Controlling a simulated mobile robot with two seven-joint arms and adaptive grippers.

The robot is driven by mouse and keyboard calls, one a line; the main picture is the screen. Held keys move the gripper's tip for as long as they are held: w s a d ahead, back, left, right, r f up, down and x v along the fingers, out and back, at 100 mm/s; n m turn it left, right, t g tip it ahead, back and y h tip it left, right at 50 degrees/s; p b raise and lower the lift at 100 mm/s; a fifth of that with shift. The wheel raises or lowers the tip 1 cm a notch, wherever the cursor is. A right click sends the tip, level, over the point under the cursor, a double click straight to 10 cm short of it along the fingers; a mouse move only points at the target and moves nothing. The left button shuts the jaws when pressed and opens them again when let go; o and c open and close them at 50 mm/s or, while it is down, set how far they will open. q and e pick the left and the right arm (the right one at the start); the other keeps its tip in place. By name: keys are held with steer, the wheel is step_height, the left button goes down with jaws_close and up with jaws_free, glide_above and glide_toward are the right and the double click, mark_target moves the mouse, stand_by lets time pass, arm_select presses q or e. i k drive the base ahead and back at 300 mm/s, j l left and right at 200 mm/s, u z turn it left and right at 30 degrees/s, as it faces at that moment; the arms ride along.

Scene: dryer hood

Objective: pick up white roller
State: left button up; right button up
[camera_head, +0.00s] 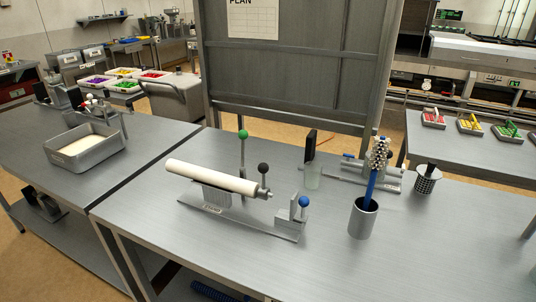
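The white roller (211,177) is a smooth, cream-white cylinder. It lies nearly level on a grey metal stand (240,215) on the near table, left of the table's middle. Its left end points toward the far left and its right end meets a metal shaft by a black-knobbed lever (263,169). Nothing of mine touches it. Neither of my grippers shows in the head view.
A green-knobbed lever (243,135) stands behind the roller, and a blue-knobbed block (304,202) at its right. A grey cup (363,217) holds a blue-handled spiked tool. A metal tray (85,152) sits on the left table. The table's front right is clear.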

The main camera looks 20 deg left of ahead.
mark_target(216, 179)
steer(key=j+z, duration=0.15)
steer(key=j, duration=0.4)
steer(key=k+j+z, duration=0.15)
steer(key=j, duration=0.4)
steer(key=j+z, duration=0.15)
steer(key=j, duration=0.4)
